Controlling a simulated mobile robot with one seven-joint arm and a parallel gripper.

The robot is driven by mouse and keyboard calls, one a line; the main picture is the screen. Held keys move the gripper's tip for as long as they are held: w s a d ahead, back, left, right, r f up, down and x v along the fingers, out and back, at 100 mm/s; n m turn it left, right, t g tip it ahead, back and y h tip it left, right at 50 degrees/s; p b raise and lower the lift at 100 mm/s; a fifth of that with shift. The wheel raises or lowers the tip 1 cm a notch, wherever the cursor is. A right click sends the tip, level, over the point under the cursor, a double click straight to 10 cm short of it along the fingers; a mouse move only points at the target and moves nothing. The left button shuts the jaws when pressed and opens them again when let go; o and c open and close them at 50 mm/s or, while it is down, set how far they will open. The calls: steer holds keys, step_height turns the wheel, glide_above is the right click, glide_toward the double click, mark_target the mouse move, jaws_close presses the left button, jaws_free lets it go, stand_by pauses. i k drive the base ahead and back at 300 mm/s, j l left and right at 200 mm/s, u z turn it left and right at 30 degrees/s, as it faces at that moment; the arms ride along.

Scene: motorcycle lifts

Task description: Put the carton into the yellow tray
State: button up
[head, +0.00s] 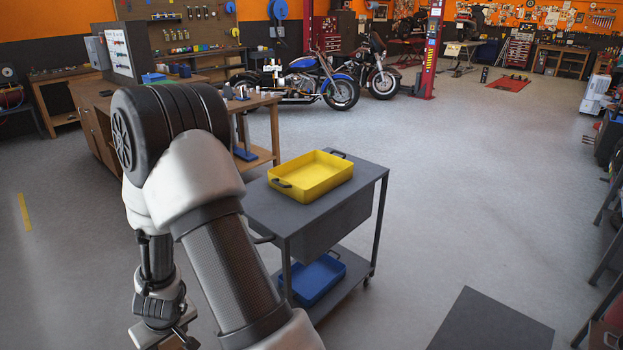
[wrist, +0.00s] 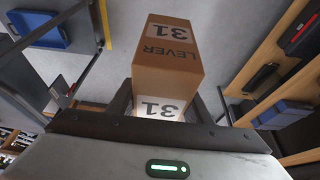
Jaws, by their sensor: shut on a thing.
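The carton (wrist: 165,60) is a brown box printed "LEVER" and "31", with white labels. In the wrist view it stands between the two fingers of my gripper (wrist: 160,106), which is shut on it. In the head view my gripper (head: 163,330) is low at the left, partly cut off and blocked by my arm, and the carton cannot be made out there. The yellow tray (head: 311,190) is a shallow, empty tray with dark handles on top of a grey cart. My gripper is to the left of the cart and apart from the tray.
The grey cart (head: 336,209) has a blue tray (head: 312,279) on its lower shelf. A wooden workbench (head: 258,103) stands behind the cart, to the left. A dark flat surface (head: 492,325) is at the bottom right.

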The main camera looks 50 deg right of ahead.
mark_target(315, 178)
steer(key=k+l, duration=0.1)
steer(key=l, duration=2.5)
steer(key=k+l, duration=0.15)
steer(key=l, duration=1.15)
